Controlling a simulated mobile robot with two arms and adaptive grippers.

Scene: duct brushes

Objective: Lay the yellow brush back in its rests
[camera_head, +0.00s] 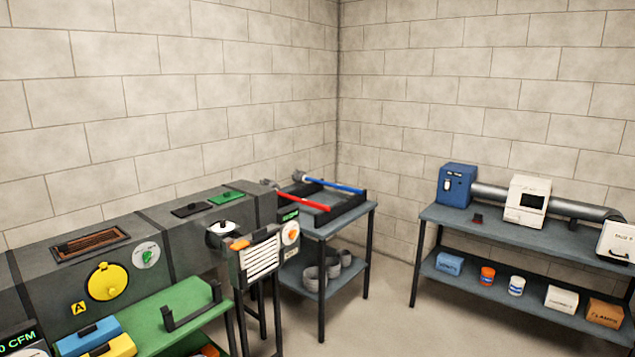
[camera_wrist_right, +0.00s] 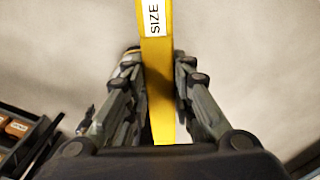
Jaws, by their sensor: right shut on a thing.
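My right gripper (camera_wrist_right: 159,88) shows in the right wrist view, with its two fingers closed on the yellow brush (camera_wrist_right: 155,52). Only a straight yellow length with a white "SIZE" label is seen, running up out of the top of the view; its head is hidden or out of view. In the head view, a dark rack (camera_head: 345,211) stands on the grey corner table, with a red brush (camera_head: 305,201) and a blue brush (camera_head: 335,185) lying across it. Neither gripper nor the yellow brush shows in the head view.
A grey duct unit (camera_head: 115,235) and a green bench (camera_head: 150,312) fill the left. A white-grilled box (camera_head: 262,256) on a stand is in front of the corner table. A shelf table (camera_head: 400,260) stands right, with open floor (camera_head: 380,315) between.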

